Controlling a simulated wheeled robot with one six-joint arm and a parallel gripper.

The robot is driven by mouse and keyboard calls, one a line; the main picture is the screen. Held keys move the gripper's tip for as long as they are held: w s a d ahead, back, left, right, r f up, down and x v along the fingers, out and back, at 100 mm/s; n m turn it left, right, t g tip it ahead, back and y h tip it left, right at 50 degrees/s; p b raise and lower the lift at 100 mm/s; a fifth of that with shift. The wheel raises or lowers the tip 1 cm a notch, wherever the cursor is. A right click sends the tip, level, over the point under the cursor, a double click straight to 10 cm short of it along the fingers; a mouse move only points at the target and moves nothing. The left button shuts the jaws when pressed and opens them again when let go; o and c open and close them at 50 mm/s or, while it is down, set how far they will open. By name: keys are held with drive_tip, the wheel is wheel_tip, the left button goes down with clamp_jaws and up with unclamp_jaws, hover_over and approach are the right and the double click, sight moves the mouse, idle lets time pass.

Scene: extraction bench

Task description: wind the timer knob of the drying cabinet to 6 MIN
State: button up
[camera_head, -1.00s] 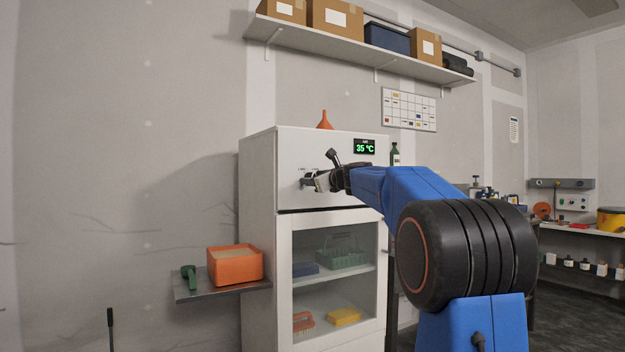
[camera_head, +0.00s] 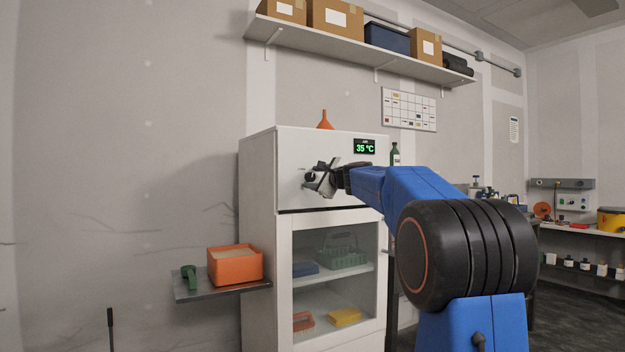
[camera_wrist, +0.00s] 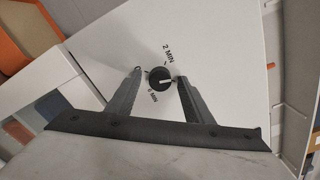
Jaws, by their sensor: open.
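The drying cabinet (camera_head: 350,222) is white, with a green 35 °C display on its upper panel. Its timer knob (camera_wrist: 158,77) is round and black, with a pale pointer mark that lies toward the right in the wrist view. The 2 MIN label (camera_wrist: 168,49) is above the knob there, and the 6 MIN label (camera_wrist: 152,97) is below it. My gripper (camera_wrist: 160,72) is open, with one finger on each side of the knob and a gap visible beside it. In the head view my gripper (camera_head: 321,179) is at the panel and partly hides the knob.
The cabinet's glass door (camera_head: 334,275) is shut below the panel.

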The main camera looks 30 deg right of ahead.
drive_tip(key=n, duration=1.9)
drive_tip(key=shift+n, duration=3.1)
